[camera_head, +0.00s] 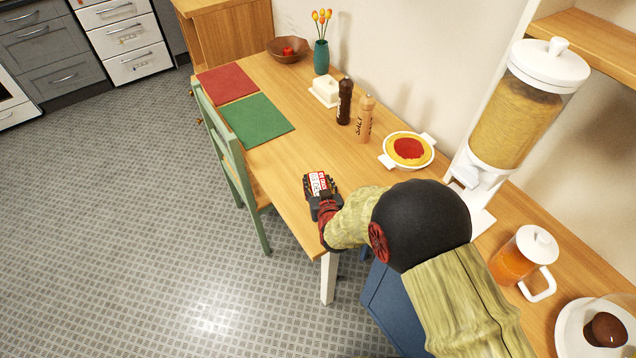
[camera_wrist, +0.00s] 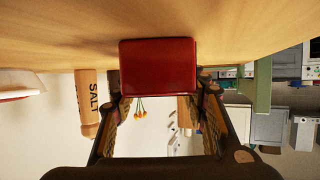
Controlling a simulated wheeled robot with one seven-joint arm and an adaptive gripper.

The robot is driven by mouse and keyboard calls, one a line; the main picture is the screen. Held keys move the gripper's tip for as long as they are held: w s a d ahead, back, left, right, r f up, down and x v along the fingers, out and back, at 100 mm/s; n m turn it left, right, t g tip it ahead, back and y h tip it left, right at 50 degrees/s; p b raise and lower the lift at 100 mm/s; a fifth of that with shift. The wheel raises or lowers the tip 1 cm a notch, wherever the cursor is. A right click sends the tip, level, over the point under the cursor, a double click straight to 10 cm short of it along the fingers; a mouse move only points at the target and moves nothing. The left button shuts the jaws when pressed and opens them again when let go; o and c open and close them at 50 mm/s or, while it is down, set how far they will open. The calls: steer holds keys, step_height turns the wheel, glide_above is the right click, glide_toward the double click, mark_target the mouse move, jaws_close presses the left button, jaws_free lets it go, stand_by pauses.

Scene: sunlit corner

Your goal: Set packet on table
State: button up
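The packet (camera_head: 318,183) is small, with a red and white face, over the front part of the wooden table (camera_head: 290,165). In the wrist view the packet (camera_wrist: 158,67) shows a plain red side, and the table surface (camera_wrist: 60,40) fills the top of the upside-down picture. My gripper (camera_head: 321,192) has its fingers on either side of the packet, and in the wrist view my gripper (camera_wrist: 160,88) appears shut on it. The packet is at or very near the tabletop. I cannot tell whether it touches.
A white dish (camera_head: 427,147) with red and yellow food, a salt mill (camera_head: 365,120) and a dark mill (camera_head: 344,102) stand behind. Red (camera_head: 227,84) and green (camera_head: 257,121) mats lie left, by a green chair (camera_head: 230,155). A cereal dispenser (camera_head: 520,110) stands right. Tabletop around the packet is clear.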

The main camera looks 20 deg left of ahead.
steer(key=o, duration=0.4)
steer(key=shift+c, duration=0.2)
steer(key=shift+r, duration=0.1)
steer(key=shift+r, duration=0.2)
steer(key=p+v, duration=0.3)
steer(key=v, duration=0.9)
steer(key=shift+f+p, duration=0.15)
steer(key=shift+p, duration=0.2)
steer(key=shift+d, duration=0.1)
